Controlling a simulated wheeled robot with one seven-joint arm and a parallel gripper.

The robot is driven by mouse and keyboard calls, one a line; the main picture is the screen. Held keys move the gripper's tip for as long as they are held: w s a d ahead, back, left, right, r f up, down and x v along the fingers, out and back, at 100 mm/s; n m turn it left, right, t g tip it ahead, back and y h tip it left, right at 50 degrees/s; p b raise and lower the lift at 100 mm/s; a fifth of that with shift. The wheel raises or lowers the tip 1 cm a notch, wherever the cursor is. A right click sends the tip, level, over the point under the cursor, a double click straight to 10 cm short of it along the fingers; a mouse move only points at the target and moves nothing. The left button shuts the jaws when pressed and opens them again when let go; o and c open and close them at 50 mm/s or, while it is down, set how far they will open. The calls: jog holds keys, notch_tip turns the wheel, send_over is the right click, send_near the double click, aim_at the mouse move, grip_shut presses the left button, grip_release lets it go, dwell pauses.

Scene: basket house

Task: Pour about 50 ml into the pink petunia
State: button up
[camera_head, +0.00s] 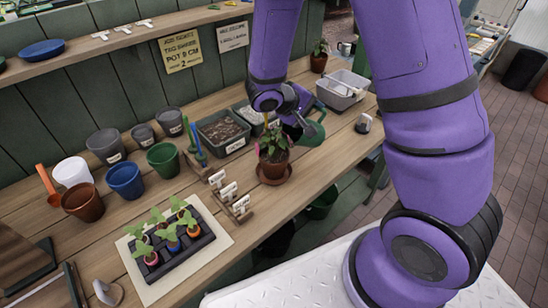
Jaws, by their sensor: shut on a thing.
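A leafy plant (273,144) with small pink spots at its left edge stands upright in a terracotta pot on a saucer (273,178), near the bench's front edge. I take it for the pink petunia. My gripper (299,116) is just behind and right of the plant, shut on a green watering can (314,132). The can is partly hidden by the gripper and the leaves. Its spout and any water are not clearly visible, and I cannot tell whether it touches the plant or bench.
A black tray of small potted seedlings (206,240) is at the front left. White labels (228,190) stand left of the saucer. Several empty pots (125,178) are farther left. A soil tray (222,133) and grey tub (343,88) stand behind. My purple arm covers the right side.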

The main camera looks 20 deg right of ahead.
aim_at(322, 119)
jog(key=shift+r, duration=0.25)
jog(key=shift+a+r, duration=0.1)
jog(key=shift+r, duration=0.1)
jog(key=shift+a+r+h+p, duration=0.15)
jog(key=shift+r+h+p, duration=0.2)
jog(key=shift+p, duration=0.15)
jog(key=d+f+y, duration=0.2)
jog(key=f+y, duration=0.1)
jog(key=d+f+y, duration=0.2)
jog(key=shift+w+f, duration=0.2)
jog(key=shift+w, duration=0.1)
jog(key=shift+d+f+g+y, duration=0.3)
jog(key=shift+d+f+y, duration=0.25)
jog(key=shift+d, duration=0.1)
jog(key=shift+d+b, duration=0.15)
jog(key=shift+b, duration=0.15)
dwell(1.4)
